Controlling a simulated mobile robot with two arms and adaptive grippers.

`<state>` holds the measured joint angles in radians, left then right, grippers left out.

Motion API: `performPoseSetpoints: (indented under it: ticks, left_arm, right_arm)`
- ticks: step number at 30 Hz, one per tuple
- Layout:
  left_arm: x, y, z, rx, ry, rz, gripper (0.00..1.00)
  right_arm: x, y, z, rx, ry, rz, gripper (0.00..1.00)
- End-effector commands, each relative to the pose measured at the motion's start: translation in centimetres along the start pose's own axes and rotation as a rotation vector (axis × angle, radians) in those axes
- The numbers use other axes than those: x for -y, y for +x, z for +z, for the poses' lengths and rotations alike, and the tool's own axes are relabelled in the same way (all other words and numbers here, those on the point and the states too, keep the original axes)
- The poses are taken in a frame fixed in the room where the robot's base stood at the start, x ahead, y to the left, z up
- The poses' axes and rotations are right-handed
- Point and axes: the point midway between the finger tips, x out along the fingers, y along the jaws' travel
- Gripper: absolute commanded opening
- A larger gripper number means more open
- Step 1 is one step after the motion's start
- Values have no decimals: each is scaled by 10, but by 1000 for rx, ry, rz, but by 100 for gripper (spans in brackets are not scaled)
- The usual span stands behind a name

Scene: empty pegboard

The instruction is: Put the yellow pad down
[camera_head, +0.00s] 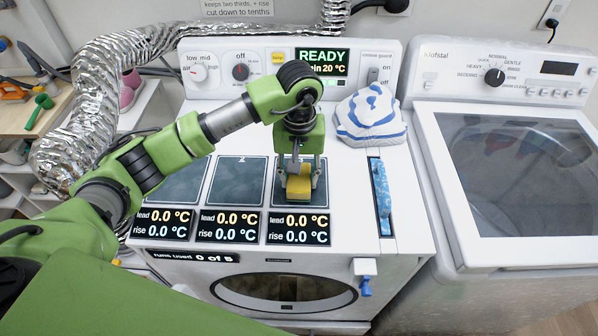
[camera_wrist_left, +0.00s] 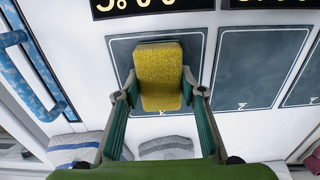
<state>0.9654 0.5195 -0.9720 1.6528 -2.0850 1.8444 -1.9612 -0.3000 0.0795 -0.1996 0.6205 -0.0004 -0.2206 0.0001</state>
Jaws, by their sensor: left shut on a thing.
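A yellow pad (camera_head: 299,184) is between the fingers of my left gripper (camera_head: 299,172), over the rightmost dark square panel (camera_head: 286,196) on the white machine top. In the left wrist view the yellow pad (camera_wrist_left: 160,75) sits between the two fingertips of my left gripper (camera_wrist_left: 155,95), which are shut on its sides. The dark panel (camera_wrist_left: 122,50) shows around the pad. Whether the pad touches the panel I cannot tell. My right gripper is not in view.
Two more dark panels (camera_head: 238,182) lie to the left, with readout labels (camera_head: 230,227) in front. A folded blue-and-white striped cloth (camera_head: 370,115) sits at the back right. A blue patterned handle (camera_head: 381,195) is to the right. A second machine (camera_head: 515,180) stands farther right.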

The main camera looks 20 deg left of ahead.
Motion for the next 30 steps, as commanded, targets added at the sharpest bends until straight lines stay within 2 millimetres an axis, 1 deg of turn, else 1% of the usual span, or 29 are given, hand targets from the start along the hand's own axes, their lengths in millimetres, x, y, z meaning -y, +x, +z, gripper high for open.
performPoseSetpoints:
  ticks: [1, 2, 10, 14, 15, 17, 26, 30]
  left_arm:
    - [0, 2, 1, 3, -1, -1, 17]
    - [0, 4, 0, 1, -2, -1, 17]
    - [0, 7, 0, -1, -1, 0, 17]
    - [0, 10, 0, -2, -1, 0, 17]
    - [0, 10, 0, -2, -1, 0, 40]
    - [0, 9, 0, -2, -1, 0, 54]
    - [0, 9, 0, -1, -1, 0, 54]
    - [0, 4, 0, 0, -1, 0, 54]
  right_arm:
    - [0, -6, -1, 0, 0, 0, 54]
    - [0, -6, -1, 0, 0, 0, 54]
    - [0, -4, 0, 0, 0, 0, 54]
    - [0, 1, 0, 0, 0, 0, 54]
    - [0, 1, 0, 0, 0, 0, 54]
    - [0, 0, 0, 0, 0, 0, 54]
    - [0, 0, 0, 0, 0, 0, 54]
    - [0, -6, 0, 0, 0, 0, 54]
